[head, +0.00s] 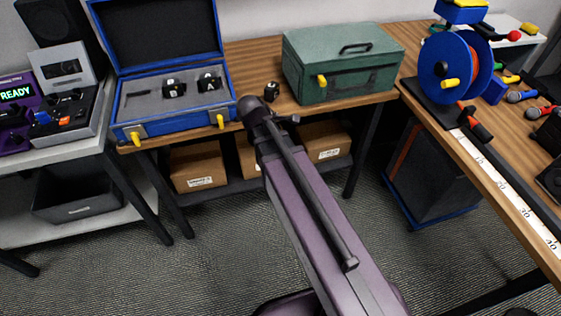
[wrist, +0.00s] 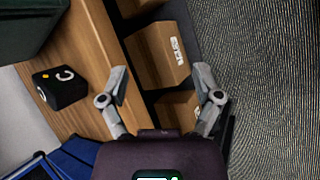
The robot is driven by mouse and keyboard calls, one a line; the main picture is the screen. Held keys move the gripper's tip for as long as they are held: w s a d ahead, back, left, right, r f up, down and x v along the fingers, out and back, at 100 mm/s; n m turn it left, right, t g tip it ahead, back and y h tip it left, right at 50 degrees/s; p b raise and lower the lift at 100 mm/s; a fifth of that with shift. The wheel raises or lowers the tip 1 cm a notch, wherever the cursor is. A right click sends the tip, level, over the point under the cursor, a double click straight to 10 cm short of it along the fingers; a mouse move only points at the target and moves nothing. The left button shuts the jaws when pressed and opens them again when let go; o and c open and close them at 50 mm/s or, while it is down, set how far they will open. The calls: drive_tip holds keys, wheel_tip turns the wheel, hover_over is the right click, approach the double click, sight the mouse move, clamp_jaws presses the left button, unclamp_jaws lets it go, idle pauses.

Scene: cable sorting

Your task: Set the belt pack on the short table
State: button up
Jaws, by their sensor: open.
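A small black belt pack (wrist: 60,88) with a white letter C and a yellow dot sits on the wooden table (wrist: 92,60) in the wrist view. The head view shows the belt pack (head: 271,91) on the middle wooden table (head: 240,56), between the blue case and the green box. My gripper (wrist: 162,84) is open and empty. In the wrist view its fingers are to the right of the belt pack, apart from it, over the table's front edge and the boxes below. In the head view my arm hides most of the gripper.
An open blue case (head: 175,126) holds two similar packs (head: 174,87) in grey foam. A green box (head: 343,65) stands right of the belt pack. Cardboard boxes (head: 198,166) fill the lower shelf. A grey table (head: 50,150) stands left, a long wooden table (head: 480,155) right.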

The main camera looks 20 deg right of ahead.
drive_tip(key=s+a+f+m+g+y, duration=0.1)
drive_tip(key=s+m+g+y, duration=0.1)
drive_tip(key=s+m, duration=0.3)
drive_tip(key=s+a+f+m+g+y, duration=0.1)
drive_tip(key=s+f+m+g+y, duration=0.1)
drive_tip(key=s+m+y, duration=0.2)
drive_tip(key=shift+s+a+f+m, duration=0.2)
drive_tip(key=shift+s+m, duration=0.9)
drive_tip(key=shift+m, duration=0.9)
